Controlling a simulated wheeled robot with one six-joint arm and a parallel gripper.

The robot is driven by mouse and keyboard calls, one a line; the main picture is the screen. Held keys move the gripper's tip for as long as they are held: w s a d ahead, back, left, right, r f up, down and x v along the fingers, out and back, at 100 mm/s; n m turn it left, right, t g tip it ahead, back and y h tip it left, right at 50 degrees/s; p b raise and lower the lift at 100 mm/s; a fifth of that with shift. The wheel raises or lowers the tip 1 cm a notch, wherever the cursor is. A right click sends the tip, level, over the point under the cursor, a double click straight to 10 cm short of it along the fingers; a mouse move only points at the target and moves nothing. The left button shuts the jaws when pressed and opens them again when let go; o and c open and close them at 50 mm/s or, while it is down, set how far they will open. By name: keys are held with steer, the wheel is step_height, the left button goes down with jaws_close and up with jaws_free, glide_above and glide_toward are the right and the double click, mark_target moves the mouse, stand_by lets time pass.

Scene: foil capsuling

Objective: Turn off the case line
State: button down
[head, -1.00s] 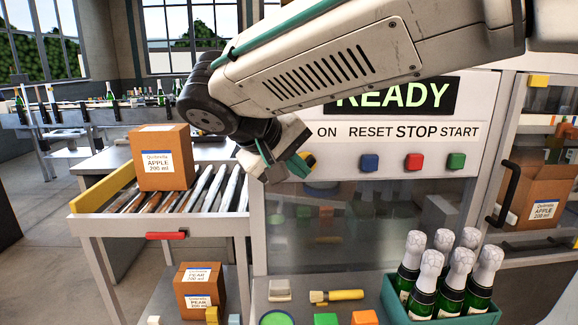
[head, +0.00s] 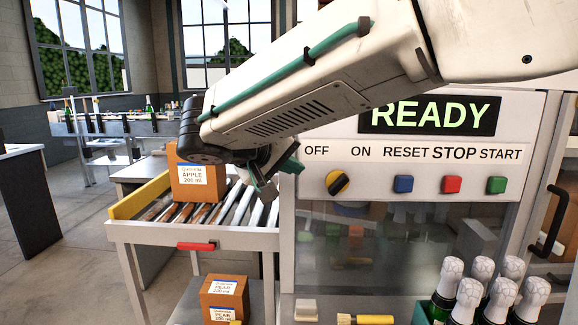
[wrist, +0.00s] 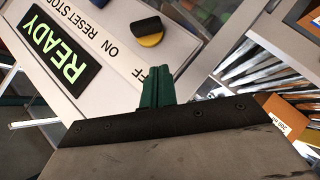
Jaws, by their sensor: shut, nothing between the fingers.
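The case line's panel (head: 315,206) has a lit READY display (head: 430,115) above a row of labels. Under OFF and ON is a yellow rotary switch with a black handle (head: 338,183); the handle slants from lower left to upper right, toward the ON side. The switch also shows in the wrist view (wrist: 150,39). My gripper (head: 268,192) is shut and empty, left of the switch and apart from it. Its green fingers also show in the wrist view (wrist: 158,88), pointing toward the panel near the OFF label.
Blue (head: 403,184), red (head: 452,185) and green (head: 496,185) buttons sit right of the switch. An apple carton (head: 200,181) stands on the roller conveyor (head: 262,214) at left, which has a red handle (head: 196,246). Foiled bottles (head: 467,297) stand at lower right.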

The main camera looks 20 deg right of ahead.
mark_target(330, 187)
steer(key=x, duration=0.6)
steer(key=shift+s+d+f, duration=0.3)
steer(key=shift+d+f, duration=0.3)
steer(key=shift+d, duration=0.05)
steer(key=shift+s+d+f, duration=0.25)
steer(key=shift+d+f, duration=0.4)
steer(key=shift+d, duration=0.05)
steer(key=shift+d, duration=0.1)
steer(key=shift+f+h, duration=0.1)
steer(key=shift+h, duration=0.2)
